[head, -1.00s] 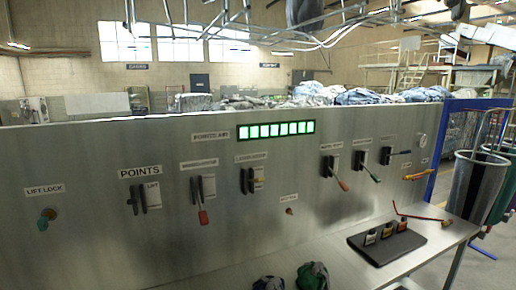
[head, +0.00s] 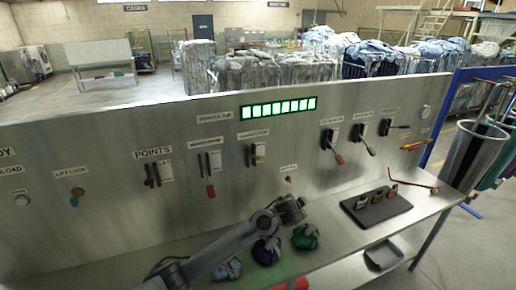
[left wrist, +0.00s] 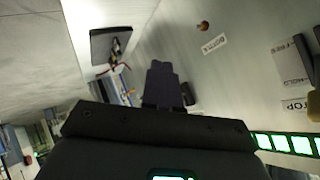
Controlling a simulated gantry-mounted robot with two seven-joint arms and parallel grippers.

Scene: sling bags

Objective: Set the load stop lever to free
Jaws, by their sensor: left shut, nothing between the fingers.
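A lever with a yellow handle (head: 258,158) stands on the steel panel, below and right of the display's left end. Its label is too blurred to read in the head view. In the left wrist view, a plate (left wrist: 291,64) beside a dark lever seems to read FREE and HOLD, near a label ending in TOP. A tan knob (left wrist: 314,103) shows there at the right edge, partly cut off, nearer the HOLD end. My left gripper (head: 299,205) is shut and empty, in front of the panel below the small orange knob (head: 289,180); its fingers (left wrist: 165,85) touch nothing. My right gripper is out of view.
A dark tray (head: 377,208) sits on the bench. Cloth bundles (head: 305,237) lie below my arm. A lit green display (head: 278,108) is above.

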